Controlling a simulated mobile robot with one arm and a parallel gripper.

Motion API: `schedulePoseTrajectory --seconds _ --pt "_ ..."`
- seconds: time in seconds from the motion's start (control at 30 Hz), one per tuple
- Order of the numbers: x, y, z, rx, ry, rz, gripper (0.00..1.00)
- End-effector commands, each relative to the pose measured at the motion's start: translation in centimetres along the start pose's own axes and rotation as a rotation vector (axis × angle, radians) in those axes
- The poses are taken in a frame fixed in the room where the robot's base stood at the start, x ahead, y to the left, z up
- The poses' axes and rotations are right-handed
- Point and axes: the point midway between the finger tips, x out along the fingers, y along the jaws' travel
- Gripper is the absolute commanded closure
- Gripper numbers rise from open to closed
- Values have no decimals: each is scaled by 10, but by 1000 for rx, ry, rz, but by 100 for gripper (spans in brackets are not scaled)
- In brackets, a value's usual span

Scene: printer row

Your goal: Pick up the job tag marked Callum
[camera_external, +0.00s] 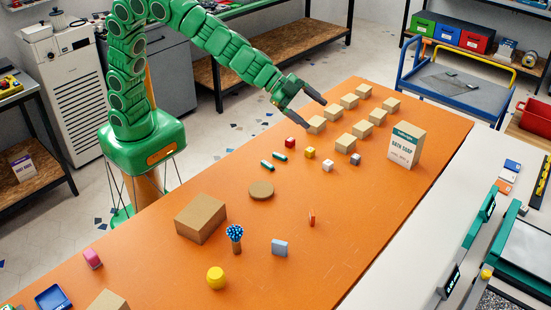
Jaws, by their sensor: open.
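No writing that reads Callum is legible, so I cannot tell which thing is the job tag. Small blue and orange flat pieces (505,186) lie on the white surface at the right. My gripper (304,113) is open and empty. It is over the far part of the orange table, by the near end of the rows of tan blocks (316,125).
A soap box (405,145) stands right of the tan blocks. The table's right-front area is clear.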

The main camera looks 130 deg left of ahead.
Motion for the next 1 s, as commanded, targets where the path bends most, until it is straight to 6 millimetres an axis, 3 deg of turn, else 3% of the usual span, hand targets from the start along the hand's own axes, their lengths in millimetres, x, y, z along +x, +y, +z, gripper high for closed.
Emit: schedulePoseTrajectory --seconds 0.1,0.3,0.53,0.83,1.0 --pt "31 11 -11 36 67 52 19" --pt "73 39 -27 93 179 165 19" --pt "112 82 -28 147 282 333 19" --pt "146 150 -1 199 367 602 19" --pt "155 189 28 216 390 771 19"
